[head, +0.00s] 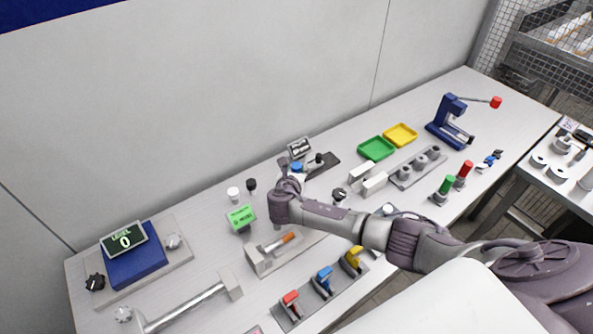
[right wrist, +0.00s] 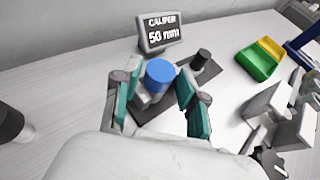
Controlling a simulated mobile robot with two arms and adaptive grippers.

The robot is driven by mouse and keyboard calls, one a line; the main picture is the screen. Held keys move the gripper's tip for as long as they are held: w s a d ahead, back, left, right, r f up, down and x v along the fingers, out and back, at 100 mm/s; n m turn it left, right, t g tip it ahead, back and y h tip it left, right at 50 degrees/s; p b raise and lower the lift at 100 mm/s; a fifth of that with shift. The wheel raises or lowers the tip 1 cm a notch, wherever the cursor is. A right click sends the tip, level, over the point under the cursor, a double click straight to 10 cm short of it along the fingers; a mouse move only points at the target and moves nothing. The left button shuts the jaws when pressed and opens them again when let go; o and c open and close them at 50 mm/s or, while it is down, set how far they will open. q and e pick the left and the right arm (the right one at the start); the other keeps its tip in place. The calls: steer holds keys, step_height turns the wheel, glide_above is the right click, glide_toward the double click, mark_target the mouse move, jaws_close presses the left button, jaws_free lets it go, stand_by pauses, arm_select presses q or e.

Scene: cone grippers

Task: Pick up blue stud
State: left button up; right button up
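The blue stud (right wrist: 159,76) is a short cylinder with a bright blue top, standing on a dark plate in front of the caliper display. In the head view its blue top (head: 297,167) shows just beyond my right gripper (head: 290,181). In the right wrist view my right gripper (right wrist: 158,98) is open, with its teal-padded fingers on either side of the stud. A gap shows between the stud and the right finger; on the left a pale block stands close by, and I cannot tell whether anything touches. My left gripper is not in view.
Green (head: 376,148) and yellow (head: 401,135) trays lie further right. A green display (head: 241,217) stands to the left.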

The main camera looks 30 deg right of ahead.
jaws_close()
steer(key=shift+r, duration=0.1)
